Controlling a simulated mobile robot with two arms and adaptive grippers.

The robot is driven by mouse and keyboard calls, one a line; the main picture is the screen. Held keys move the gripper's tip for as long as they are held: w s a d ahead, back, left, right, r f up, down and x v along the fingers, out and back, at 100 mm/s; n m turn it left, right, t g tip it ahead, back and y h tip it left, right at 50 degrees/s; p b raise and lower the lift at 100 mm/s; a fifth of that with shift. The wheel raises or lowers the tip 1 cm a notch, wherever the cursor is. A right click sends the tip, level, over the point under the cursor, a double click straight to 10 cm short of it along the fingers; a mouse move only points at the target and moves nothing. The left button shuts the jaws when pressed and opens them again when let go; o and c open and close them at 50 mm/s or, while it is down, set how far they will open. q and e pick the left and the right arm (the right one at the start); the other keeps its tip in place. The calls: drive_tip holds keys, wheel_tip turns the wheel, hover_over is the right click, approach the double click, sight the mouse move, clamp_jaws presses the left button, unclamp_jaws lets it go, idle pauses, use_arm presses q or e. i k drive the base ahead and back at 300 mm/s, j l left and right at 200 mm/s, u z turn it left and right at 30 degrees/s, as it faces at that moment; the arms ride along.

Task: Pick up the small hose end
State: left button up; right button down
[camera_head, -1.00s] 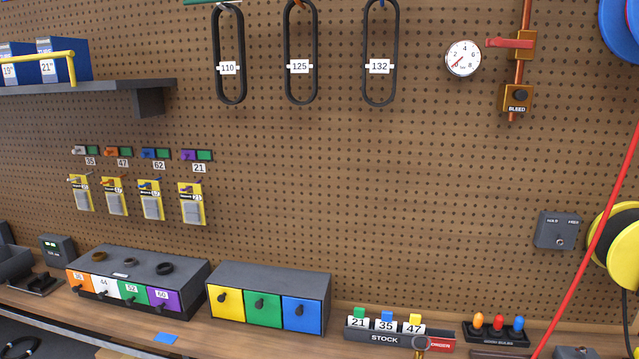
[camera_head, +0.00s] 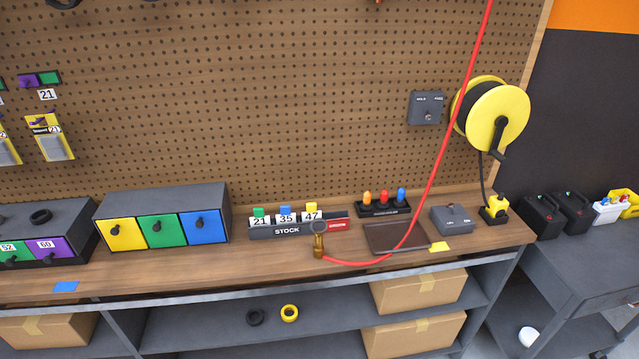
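A red hose (camera_head: 437,160) hangs down from the top of the head view and curves onto the wooden bench. Its small brass-coloured end (camera_head: 318,246) stands roughly upright near the bench's front edge, in front of the stock rack. A ring shows at the top of this end. Neither of my grippers is in view.
The wooden bench (camera_head: 200,264) holds a drawer box (camera_head: 163,202), the stock rack (camera_head: 285,230), a dark flat pad (camera_head: 385,238), a grey box (camera_head: 451,219) and a bulb rack (camera_head: 383,209). A yellow reel (camera_head: 498,119) is on the right. Cardboard boxes (camera_head: 418,291) sit on shelves below.

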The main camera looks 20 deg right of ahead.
sight(318, 248)
drive_tip(key=l+u, duration=0.25)
drive_tip(key=l, duration=0.9)
drive_tip(key=l+u, duration=0.25)
drive_tip(key=l, duration=0.9)
